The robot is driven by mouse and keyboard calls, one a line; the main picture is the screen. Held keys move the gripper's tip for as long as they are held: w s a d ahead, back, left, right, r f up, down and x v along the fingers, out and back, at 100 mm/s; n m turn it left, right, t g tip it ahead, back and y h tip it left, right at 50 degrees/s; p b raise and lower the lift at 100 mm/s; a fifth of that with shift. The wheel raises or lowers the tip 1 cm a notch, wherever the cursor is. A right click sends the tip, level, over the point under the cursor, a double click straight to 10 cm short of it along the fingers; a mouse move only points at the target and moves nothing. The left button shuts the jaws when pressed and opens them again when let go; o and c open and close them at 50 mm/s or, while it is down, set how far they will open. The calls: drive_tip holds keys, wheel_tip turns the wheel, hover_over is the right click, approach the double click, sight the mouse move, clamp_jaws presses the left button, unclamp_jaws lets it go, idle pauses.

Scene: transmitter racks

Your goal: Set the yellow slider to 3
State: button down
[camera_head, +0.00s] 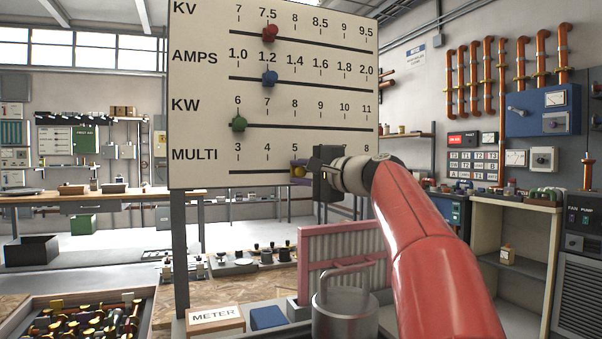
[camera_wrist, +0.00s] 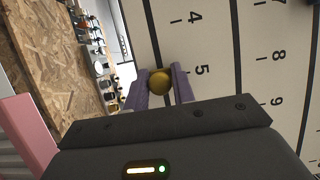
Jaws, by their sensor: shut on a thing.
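The panel (camera_head: 200,85) carries several slider rows labelled KV, AMPS, KW and MULTI. The yellow slider (camera_head: 299,171) is on the bottom MULTI row, just below the number 5. In the wrist view it is a round yellow knob (camera_wrist: 160,82) near the 5 mark. My gripper (camera_head: 300,170) comes from the right and is shut on the knob. In the wrist view its purple fingers (camera_wrist: 159,88) lie on either side of the knob. The slot left of the knob, toward 4 and 3, is clear.
The red KV slider (camera_head: 269,33), blue AMPS slider (camera_head: 269,78) and green KW slider (camera_head: 238,123) sit on the rows above. A padlock-shaped metal object (camera_head: 345,312), a pink ribbed block (camera_head: 340,250) and a METER box (camera_head: 215,318) stand below the panel.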

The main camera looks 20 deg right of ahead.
drive_tip(key=a+b, duration=0.1)
drive_tip(key=a, duration=1.2)
drive_tip(key=shift+a, duration=0.2)
drive_tip(key=c, duration=1.3)
unclamp_jaws()
drive_tip(key=shift+a, duration=0.15)
drive_tip(key=shift+c, duration=0.2)
drive_tip(key=shift+o, duration=0.2)
drive_tip(key=shift+s, duration=0.1)
drive_tip(key=b, duration=0.2)
approach(229, 173)
drive_tip(key=shift+v, duration=0.9)
